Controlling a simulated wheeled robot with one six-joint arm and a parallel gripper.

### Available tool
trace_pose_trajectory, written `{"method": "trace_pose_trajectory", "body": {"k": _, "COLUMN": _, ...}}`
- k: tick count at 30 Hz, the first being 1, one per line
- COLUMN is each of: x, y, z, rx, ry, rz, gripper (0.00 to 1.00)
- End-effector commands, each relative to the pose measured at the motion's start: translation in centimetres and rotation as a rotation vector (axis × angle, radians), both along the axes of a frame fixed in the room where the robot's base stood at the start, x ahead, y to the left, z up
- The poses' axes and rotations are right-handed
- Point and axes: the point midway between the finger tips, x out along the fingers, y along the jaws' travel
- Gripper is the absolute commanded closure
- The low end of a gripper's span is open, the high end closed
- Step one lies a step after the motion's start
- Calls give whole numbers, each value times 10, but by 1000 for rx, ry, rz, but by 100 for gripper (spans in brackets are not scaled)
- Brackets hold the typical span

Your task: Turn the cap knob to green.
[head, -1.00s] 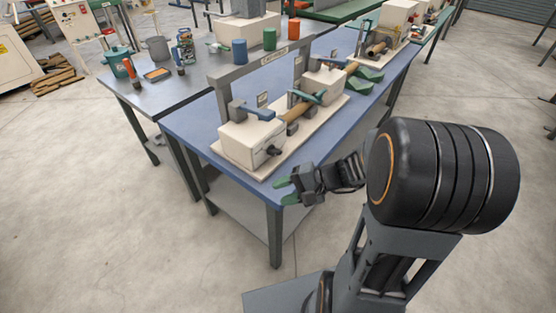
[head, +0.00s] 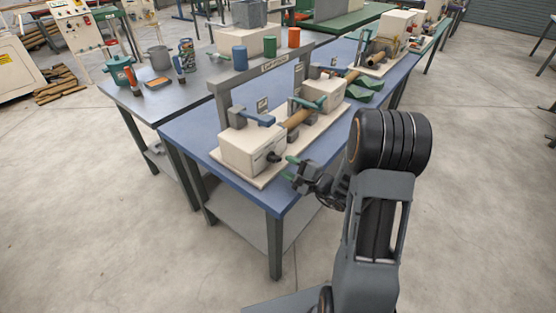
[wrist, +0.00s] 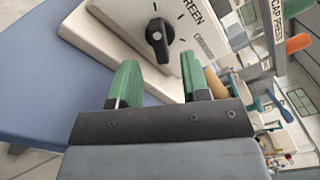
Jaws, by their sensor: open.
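The cap knob (wrist: 157,42) is a black lever-shaped knob with a small white mark, on the front face of a cream box (head: 250,152). In the head view the knob (head: 274,157) sits on the box's right face. Which label the knob points to is hard to tell. My gripper (head: 290,167) is open and empty. In the wrist view its green fingers (wrist: 160,68) stand either side of the knob's line, apart from it.
The box stands on a cream base plate (head: 241,179) on the blue table (head: 190,134). A grey frame with a sign (head: 273,65) rises behind it. A CAP PRESS sign shows in the wrist view (wrist: 277,30). The floor in front of the table is clear.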

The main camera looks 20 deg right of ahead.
Motion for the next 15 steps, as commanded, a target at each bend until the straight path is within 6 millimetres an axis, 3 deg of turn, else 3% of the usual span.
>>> {"method": "trace_pose_trajectory", "body": {"k": 6, "x": 25, "y": 19, "z": 0, "rx": 0, "ry": 1, "rz": 3, "gripper": 57}}
{"method": "trace_pose_trajectory", "body": {"k": 15, "x": 38, "y": 28, "z": 0, "rx": 1, "ry": 1, "rz": 1, "gripper": 57}}
